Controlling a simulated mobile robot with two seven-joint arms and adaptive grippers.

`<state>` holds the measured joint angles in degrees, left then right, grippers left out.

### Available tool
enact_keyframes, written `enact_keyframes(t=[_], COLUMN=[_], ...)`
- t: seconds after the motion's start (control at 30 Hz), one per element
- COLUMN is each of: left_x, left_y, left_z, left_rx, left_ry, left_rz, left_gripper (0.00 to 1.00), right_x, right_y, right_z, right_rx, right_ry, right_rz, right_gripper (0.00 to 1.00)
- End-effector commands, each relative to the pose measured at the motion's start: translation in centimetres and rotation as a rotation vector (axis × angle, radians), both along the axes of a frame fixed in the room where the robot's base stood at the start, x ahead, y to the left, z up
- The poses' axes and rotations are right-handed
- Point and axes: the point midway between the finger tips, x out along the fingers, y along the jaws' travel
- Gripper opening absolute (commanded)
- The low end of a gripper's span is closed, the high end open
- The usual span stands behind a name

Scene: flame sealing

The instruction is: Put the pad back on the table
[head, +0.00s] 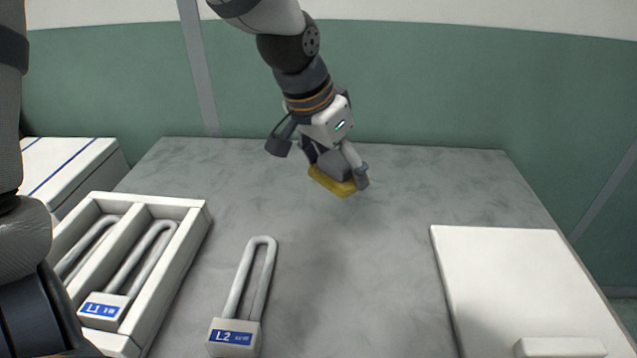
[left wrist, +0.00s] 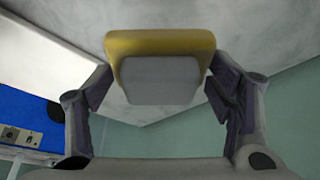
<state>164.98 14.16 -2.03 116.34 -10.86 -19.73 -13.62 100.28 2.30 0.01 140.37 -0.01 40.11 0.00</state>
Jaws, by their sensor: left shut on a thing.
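The pad has a yellow sole (head: 330,182) and a grey block-shaped back (head: 335,164). My left gripper (head: 338,161) is shut on the grey back, over the far middle of the grey table (head: 380,260). The yellow sole faces down and looks slightly tilted. A soft shadow lies on the table nearer to me, and the pad appears to hang above the surface. In the left wrist view the pad (left wrist: 160,43) sits between the two fingers, one on each side. My right gripper is not in view.
A white tray (head: 185,236) at the left holds U-shaped tubes, one labelled L1. A U-shaped tube labelled L2 (head: 233,335) lies at the front middle. A white flat box (head: 510,275) is at the right. The table between L2 and this box is clear.

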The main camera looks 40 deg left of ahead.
Motion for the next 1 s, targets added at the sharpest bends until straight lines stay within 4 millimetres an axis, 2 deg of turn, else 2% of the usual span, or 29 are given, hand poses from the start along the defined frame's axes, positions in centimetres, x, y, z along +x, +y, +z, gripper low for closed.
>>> enact_keyframes(t=[0.07,0.2,0.3,0.4,0.57,0.63,0.77,1.0], left_x=[2.1,6.1,7.8,9.2,10.2,10.7,10.6,10.7], left_y=[1.3,3.6,4.7,5.4,6.0,6.3,6.2,6.2], left_z=[-1.5,-4.5,-7.0,-8.4,-9.2,-10.0,-12.4,-12.4], left_rx=[-0.002,-0.002,-0.001,-0.001,0.001,0.0,0.001,0.001], left_ry=[0.007,0.019,0.023,0.016,0.008,0.008,0.007,0.001], left_rz=[0.004,0.004,0.003,0.003,0.0,0.001,0.0,-0.001], left_gripper=[0.48,0.48,0.48,0.48,0.48,0.48,0.48,0.48], right_x=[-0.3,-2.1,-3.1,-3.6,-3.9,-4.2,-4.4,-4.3], right_y=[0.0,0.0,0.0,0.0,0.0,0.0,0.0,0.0], right_z=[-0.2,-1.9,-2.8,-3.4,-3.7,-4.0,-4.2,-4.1], right_rx=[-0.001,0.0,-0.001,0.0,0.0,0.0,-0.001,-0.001], right_ry=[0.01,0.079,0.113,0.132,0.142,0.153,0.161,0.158], right_rz=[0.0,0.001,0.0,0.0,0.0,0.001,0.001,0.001], right_gripper=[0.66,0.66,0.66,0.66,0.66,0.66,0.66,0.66])
